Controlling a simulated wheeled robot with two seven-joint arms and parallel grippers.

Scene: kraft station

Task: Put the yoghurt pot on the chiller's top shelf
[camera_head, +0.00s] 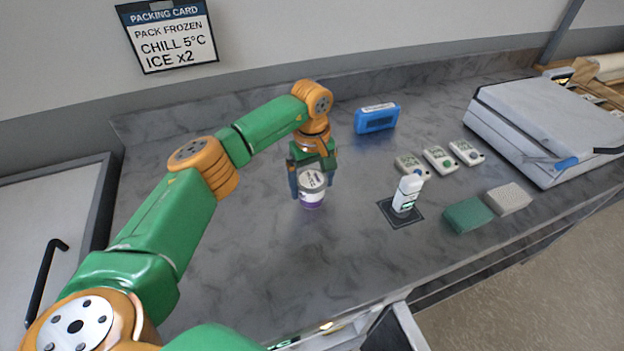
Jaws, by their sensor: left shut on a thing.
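The yoghurt pot (311,197) is a small tub with a purple lower part and a pale top. My left gripper (312,179) is shut on it from above, over the middle of the grey counter. I cannot tell whether the pot touches the counter. A white cabinet door (40,235) with a black handle stands at the left; it may be the chiller, and it looks shut. No chiller shelf shows. My right gripper is not in view.
A white bottle (407,192) stands on a dark mat (386,207). Several small devices (439,159), a green block (467,215), a grey block (509,198) and a blue box (376,118) lie around. A grey lidded case (545,125) stands at right. The counter's left part (235,260) is clear.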

